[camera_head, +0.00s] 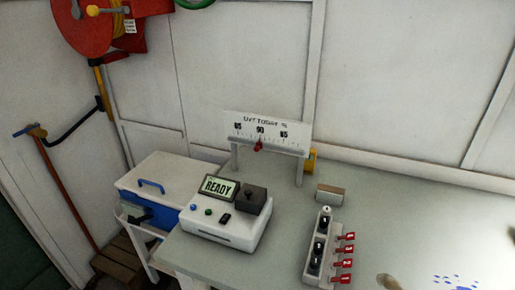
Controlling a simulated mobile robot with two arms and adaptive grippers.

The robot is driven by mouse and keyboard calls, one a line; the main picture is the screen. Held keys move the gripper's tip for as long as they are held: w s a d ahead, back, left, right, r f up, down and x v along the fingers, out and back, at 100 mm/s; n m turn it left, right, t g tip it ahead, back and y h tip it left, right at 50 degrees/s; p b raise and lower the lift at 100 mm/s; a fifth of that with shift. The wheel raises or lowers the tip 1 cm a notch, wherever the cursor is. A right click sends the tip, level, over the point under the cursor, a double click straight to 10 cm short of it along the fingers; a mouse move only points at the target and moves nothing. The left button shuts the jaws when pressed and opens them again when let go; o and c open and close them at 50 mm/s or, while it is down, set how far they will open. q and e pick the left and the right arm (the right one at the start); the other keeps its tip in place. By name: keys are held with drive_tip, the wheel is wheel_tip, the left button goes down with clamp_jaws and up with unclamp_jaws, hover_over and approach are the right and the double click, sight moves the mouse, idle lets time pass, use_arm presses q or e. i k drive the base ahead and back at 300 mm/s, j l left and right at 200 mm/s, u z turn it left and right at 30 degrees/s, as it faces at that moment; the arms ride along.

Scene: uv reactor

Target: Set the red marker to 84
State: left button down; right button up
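The white scale board (267,123) headed "UVT TODAY %" stands on a rail with two legs at the back of the table. Its numbers look like 95 at the left, 90 in the middle and 85 at the right. The small red marker (258,147) sits on the rail below the scale, about under the 90. No gripper of mine shows in the head view, and nothing touches the marker.
A white device (227,226) with a "READY" screen (217,187) and a dark block (251,198) stands in front of the scale. A switch strip (320,248) with red tags (347,250) and a small tan box (330,193) are to the right. The table's right side (425,215) is mostly clear.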

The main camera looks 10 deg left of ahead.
sight(256, 148)
drive_tip(key=i+j+z, duration=0.15)
drive_tip(key=j, duration=0.3)
drive_tip(key=i+j+z, duration=0.15)
drive_tip(key=j, duration=0.3)
drive_tip(key=j+z, duration=0.15)
drive_tip(key=j, duration=0.3)
